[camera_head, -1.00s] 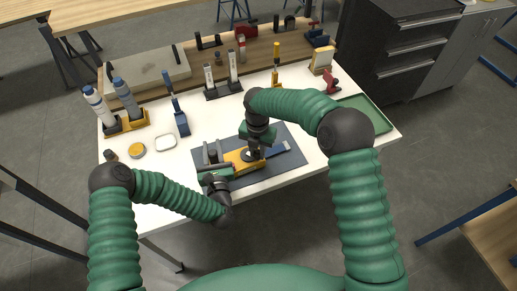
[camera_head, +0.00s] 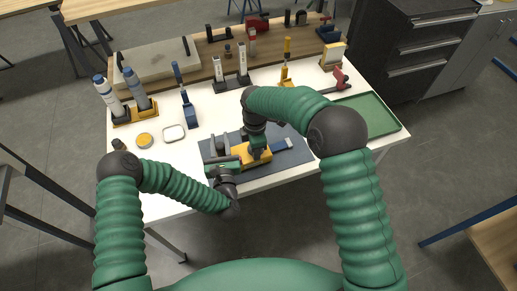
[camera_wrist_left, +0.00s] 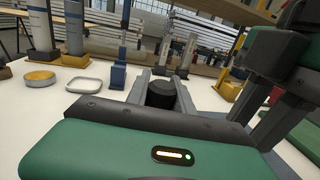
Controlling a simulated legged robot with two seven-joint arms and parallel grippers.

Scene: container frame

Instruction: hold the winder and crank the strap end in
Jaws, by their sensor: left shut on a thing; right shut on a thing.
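The yellow winder (camera_head: 264,156) lies on the grey mat (camera_head: 298,156) near the table's front edge. A blue strap (camera_head: 283,145) runs from it to the right. My left gripper (camera_head: 221,146) is at the winder's left end. In the left wrist view, its two fingers stand on either side of a black round part (camera_wrist_left: 161,94), shut on it. My right gripper (camera_head: 257,151) points down onto the winder from above. It is shut on a small part there, probably the crank, which its fingers hide. Its dark fingers also show at the right of the left wrist view (camera_wrist_left: 284,120).
A green tray (camera_head: 368,116) lies on the right. A yellow tin (camera_head: 145,140), a white dish (camera_head: 174,133) and a bottle rack (camera_head: 135,116) stand on the left. Several upright tools and a grey case (camera_head: 158,62) line the back. White table is clear between mat and tray.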

